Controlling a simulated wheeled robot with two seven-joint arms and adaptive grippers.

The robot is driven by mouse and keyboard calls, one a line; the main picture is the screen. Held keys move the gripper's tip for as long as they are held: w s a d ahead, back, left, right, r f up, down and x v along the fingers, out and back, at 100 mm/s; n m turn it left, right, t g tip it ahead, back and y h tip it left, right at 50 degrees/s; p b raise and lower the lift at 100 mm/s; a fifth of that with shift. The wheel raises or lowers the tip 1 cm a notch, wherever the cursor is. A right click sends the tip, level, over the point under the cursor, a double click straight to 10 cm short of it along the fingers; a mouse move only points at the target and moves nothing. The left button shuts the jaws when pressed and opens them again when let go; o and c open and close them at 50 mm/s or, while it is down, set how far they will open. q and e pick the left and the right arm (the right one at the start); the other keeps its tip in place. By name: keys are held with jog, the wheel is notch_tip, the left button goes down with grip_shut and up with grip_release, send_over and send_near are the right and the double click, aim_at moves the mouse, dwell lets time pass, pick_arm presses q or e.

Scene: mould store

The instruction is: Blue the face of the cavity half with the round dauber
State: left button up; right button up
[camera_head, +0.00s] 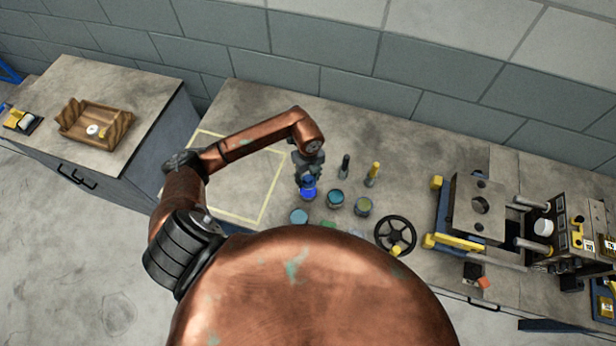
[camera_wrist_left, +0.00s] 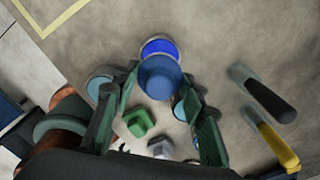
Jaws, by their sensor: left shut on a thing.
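My left gripper (camera_head: 307,176) is shut on a round blue-grey piece, which appears to be the round dauber (camera_wrist_left: 160,78), between its fingers in the left wrist view. A bright blue disc with a pale rim (camera_wrist_left: 159,47) shows just beyond it; it also shows below the gripper in the head view (camera_head: 308,192). I cannot tell whether the dauber touches it. A grey plate with a round hole, probably the cavity half (camera_head: 480,206), stands far to the right on the bench, away from the gripper. My right gripper is not in view.
Round tins (camera_head: 335,198) (camera_head: 363,207) (camera_head: 299,216) stand close to the gripper. A black-handled tool (camera_head: 345,166) and a yellow-handled tool (camera_head: 373,174) stand behind them. A black handwheel (camera_head: 395,234) lies between tins and plate. A yellow-outlined area (camera_head: 262,205) at left looks clear.

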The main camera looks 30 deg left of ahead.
aim_at(308, 185)
pick_arm(q)
jog(key=shift+f+b, duration=1.85)
jog(key=shift+f, duration=0.5)
jog(key=shift+f+b, duration=0.5)
jog(key=shift+f, duration=0.1)
jog(key=shift+f, duration=0.45)
jog(key=shift+s+f, duration=0.1)
